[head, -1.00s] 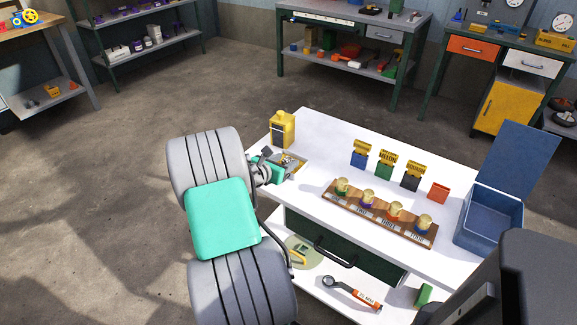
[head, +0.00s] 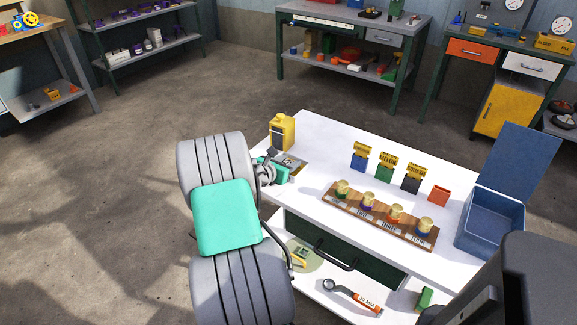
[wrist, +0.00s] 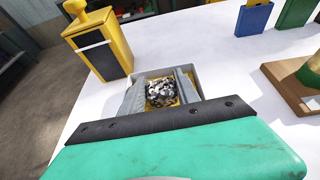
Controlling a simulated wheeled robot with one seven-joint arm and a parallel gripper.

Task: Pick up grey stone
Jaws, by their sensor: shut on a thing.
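My gripper (wrist: 160,91) is at the left end of the white table, over a small shallow tray (head: 297,160). In the wrist view its two grey fingers stand on either side of a speckled grey stone (wrist: 161,93), and it is shut on it. Yellowish material shows around and below the stone. The tray's grey rim (wrist: 152,74) shows just behind the fingers. In the head view my arm and the gripper body hide the stone, and I cannot tell there whether it is clear of the tray.
A yellow canister (head: 283,132) stands close behind the tray. A wooden rack (head: 380,214) with several gold-topped pots lies to the right, with seed boxes (head: 387,168) behind it. A blue open bin (head: 490,222) is at the right end.

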